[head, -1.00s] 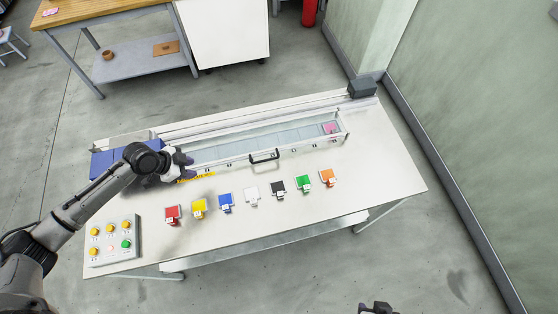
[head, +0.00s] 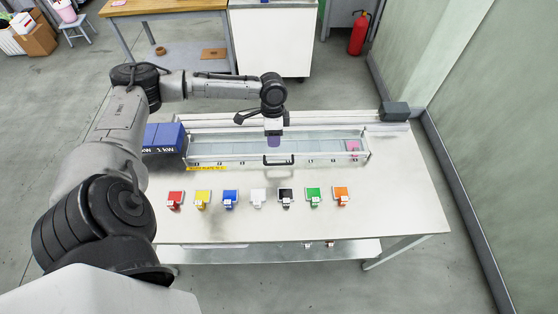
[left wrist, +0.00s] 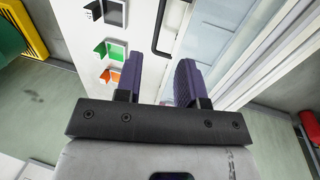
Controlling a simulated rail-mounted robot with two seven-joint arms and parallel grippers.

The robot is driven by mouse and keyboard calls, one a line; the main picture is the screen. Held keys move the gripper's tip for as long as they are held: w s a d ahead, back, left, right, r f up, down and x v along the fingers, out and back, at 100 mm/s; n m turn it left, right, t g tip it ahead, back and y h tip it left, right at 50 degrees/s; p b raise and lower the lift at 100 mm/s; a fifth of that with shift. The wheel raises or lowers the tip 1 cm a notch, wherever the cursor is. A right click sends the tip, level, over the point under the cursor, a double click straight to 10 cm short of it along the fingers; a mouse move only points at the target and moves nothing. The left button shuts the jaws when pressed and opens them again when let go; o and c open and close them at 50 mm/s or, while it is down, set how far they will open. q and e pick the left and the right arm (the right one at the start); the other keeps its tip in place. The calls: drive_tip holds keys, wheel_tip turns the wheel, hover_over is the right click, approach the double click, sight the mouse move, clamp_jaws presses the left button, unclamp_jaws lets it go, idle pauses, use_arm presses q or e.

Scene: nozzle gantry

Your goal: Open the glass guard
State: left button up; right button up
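The glass guard (head: 225,160) is a long clear panel with a pale frame along the front of the gantry trough, and it looks closed. Its black handle (head: 278,162) is at the middle of the front; it also shows in the left wrist view (left wrist: 158,38), ahead of the fingers. My left gripper (head: 274,141) points down over the trough, just behind the handle in the picture. Its purple fingers are apart and empty in the left wrist view (left wrist: 158,72). Whether a finger touches the guard cannot be told. My right gripper is out of view.
Several coloured blocks stand in a row along the table (head: 400,220) front, from a red one (head: 175,199) to an orange one (head: 341,196).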

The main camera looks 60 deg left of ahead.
use_arm(q)
drive_tip(key=x, duration=1)
drive_tip(key=shift+d+f+b, duration=0.1)
drive_tip(key=shift+f+b, duration=0.1)
drive_tip(key=shift+b, duration=0.1)
clamp_jaws()
